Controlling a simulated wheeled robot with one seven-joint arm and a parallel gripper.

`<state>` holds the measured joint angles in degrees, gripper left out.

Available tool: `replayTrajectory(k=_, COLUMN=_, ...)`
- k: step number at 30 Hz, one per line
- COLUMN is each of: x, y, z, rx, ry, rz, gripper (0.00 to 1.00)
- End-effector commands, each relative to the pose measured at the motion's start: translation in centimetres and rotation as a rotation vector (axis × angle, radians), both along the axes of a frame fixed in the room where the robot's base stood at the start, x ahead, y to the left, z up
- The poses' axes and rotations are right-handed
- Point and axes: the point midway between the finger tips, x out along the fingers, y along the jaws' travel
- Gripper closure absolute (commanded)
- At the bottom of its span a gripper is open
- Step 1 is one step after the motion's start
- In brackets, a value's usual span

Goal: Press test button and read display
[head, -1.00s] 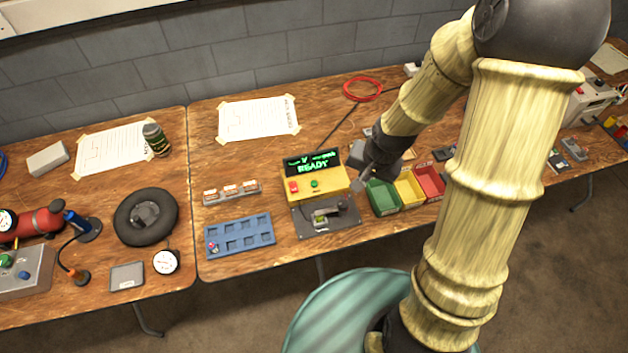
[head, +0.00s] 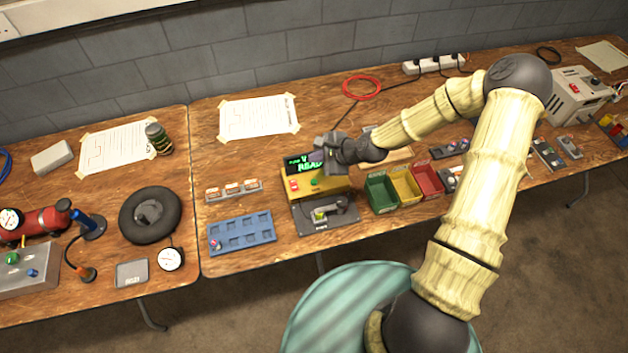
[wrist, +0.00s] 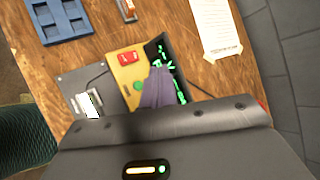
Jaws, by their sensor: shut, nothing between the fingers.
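The yellow tester box (head: 318,184) stands on the right-hand table, with a red button (head: 294,185) and a green button (head: 314,182) on its top. Its dark display (head: 301,166) shows green text; "READY" is partly hidden by my gripper. In the wrist view the red button (wrist: 127,58) and the green button (wrist: 138,85) are both clear. My gripper (head: 327,165) is shut and empty, over the right part of the tester near the display. In the wrist view its fingers (wrist: 158,75) are beside the green button; whether they touch anything I cannot tell.
A grey fixture plate (head: 322,217) lies in front of the tester. A blue tray (head: 240,233) and a rack of small orange-white parts (head: 233,190) are left of it. Green, yellow and red bins (head: 381,193) stand close on the right. A red cable coil (head: 362,87) lies behind.

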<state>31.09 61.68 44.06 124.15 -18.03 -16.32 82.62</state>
Motion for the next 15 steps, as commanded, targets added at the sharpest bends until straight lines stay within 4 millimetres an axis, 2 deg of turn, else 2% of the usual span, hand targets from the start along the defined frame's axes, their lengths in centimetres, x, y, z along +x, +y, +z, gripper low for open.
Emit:
replayTrajectory(k=8, x=0.0, y=-0.3, z=-1.2, rx=-0.002, ry=0.002, rz=-0.004, gripper=1.00)
replayTrajectory(k=15, x=0.0, y=-0.3, z=-3.9, rx=-0.003, ry=0.000, rz=-0.003, gripper=1.00)
